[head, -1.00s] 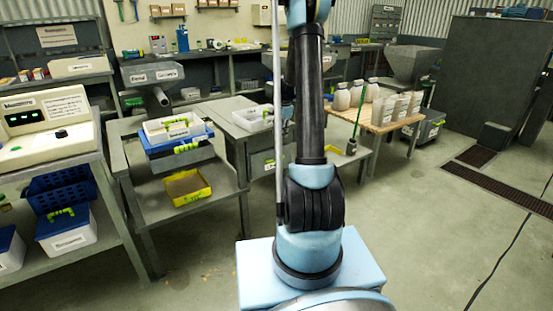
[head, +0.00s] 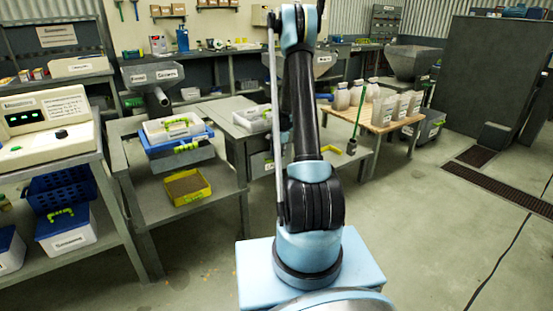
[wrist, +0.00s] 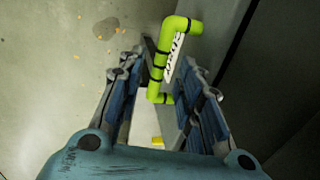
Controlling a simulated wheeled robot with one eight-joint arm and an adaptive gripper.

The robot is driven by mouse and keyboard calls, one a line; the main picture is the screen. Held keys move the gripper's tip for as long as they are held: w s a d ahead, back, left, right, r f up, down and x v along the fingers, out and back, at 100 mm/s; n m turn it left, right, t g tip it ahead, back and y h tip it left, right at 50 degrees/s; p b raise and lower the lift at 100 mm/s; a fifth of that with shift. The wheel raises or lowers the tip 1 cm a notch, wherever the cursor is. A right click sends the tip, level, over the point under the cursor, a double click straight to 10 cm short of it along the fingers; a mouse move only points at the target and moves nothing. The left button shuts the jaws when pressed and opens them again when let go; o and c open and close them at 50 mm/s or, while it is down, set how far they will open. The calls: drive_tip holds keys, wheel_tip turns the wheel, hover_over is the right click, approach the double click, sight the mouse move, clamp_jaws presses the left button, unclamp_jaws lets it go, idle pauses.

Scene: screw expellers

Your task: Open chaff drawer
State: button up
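In the wrist view a bright green bar handle (wrist: 158,72) with black bands stands on a narrow grey drawer front. A white label (wrist: 174,56) with dark lettering sits beside it, too tilted to read surely. My gripper (wrist: 161,66) is open, with one blue-padded finger on each side of the handle. I cannot tell whether either finger touches it. In the head view part of a grey drawer front (head: 260,164) shows under the middle bench, mostly behind my arm. My gripper is hidden there.
A yellow tray (head: 187,186) lies on the lower shelf at left. A wooden table (head: 372,118) with jars and bags stands to the right. The floor in front is clear.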

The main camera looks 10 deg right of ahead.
drive_tip(key=shift+w+a+f, duration=0.1)
drive_tip(key=shift+w+f, duration=0.05)
drive_tip(key=shift+f, duration=0.8)
drive_tip(key=shift+c, duration=0.3)
clamp_jaws()
